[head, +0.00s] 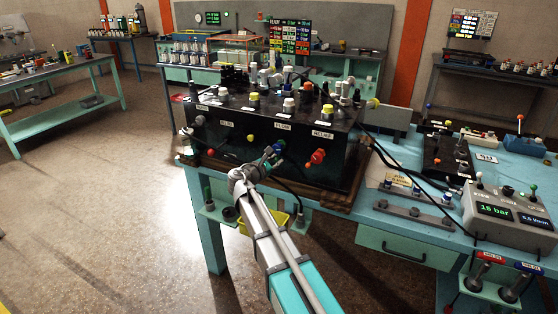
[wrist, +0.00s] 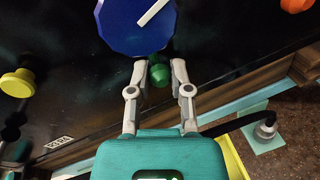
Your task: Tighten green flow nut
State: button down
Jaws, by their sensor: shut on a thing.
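The green flow nut (wrist: 159,76) sits on the black front panel, just below a large blue knob (wrist: 128,28) with a white pointer. My gripper (wrist: 159,68) has one finger on each side of the nut and is shut on it. In the head view my gripper (head: 268,160) reaches the front of the black hydraulic block (head: 345,165), beside the blue knob (head: 280,146) under the FLOW label. The nut is too small and covered to make out clearly there.
A yellow knob (wrist: 18,82) is left of the nut and an orange-red knob (wrist: 295,5) upper right. In the head view the red knob (head: 318,156) is close on the right. A black hose end (wrist: 265,130) and yellow bin (wrist: 236,160) lie below. Floor at left is clear.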

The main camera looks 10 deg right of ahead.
jog(key=shift+w+a+r+m+y+p, duration=0.3)
jog(key=shift+a+m+p, duration=0.1)
jog(key=shift+m, duration=0.55)
jog(key=shift+w+a+r+m+y+p, duration=0.2)
jog(key=shift+w+a+m+p, duration=0.15)
jog(key=shift+m, duration=0.6)
jog(key=shift+f, duration=0.1)
jog(key=shift+s, duration=0.1)
jog(key=c, duration=0.5)
grip_release()
jog(key=shift+c, duration=0.2)
jog(key=shift+f, duration=0.1)
